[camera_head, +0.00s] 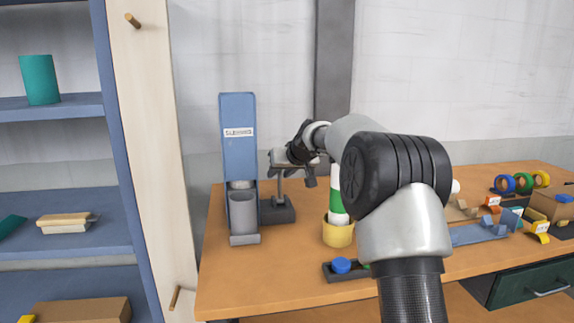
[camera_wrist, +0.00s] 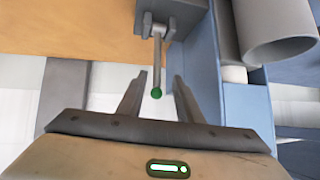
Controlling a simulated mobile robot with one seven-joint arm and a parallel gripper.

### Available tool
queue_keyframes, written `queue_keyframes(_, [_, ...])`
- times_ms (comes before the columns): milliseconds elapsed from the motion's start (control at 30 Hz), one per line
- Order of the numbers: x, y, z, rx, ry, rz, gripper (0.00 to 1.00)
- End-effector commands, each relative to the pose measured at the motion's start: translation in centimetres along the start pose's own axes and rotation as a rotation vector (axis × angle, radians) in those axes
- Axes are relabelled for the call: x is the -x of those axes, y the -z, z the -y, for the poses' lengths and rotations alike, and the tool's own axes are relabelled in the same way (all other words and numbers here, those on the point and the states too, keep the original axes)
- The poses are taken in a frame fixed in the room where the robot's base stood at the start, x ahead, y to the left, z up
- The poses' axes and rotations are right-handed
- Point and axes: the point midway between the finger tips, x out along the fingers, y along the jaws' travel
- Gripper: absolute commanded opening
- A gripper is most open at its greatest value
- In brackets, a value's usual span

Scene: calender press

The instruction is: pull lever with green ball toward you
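The lever (camera_wrist: 157,60) is a thin grey rod on a grey bracket, with a small green ball (camera_wrist: 156,93) at its end. In the wrist view the ball lies between the two fingers of my gripper (camera_wrist: 160,76), with gaps on both sides. The fingers are apart and no contact shows. In the head view my gripper (camera_head: 274,163) is beside the blue upright press (camera_head: 238,150), above a dark base block (camera_head: 278,211). The ball is hidden behind my gripper and wrist in that view.
A grey cylinder (camera_head: 242,212) stands at the press's foot. A yellow cup (camera_head: 338,234) and a tray with a blue knob (camera_head: 341,266) are nearer on the wooden table (camera_head: 285,270). Tape rolls (camera_head: 523,183) and small parts lie right. A blue shelf (camera_head: 60,107) stands left.

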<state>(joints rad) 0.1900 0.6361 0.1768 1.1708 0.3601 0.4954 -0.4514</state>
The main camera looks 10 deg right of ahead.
Motion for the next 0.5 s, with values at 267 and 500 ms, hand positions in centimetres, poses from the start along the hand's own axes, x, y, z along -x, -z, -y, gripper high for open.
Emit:
queue_keyframes(267, [6.0,0.2,-0.1,0.001,-0.003,-0.003,0.32])
queue_keyframes(500, [11.8,0.2,0.1,0.000,-0.001,-0.003,0.32])
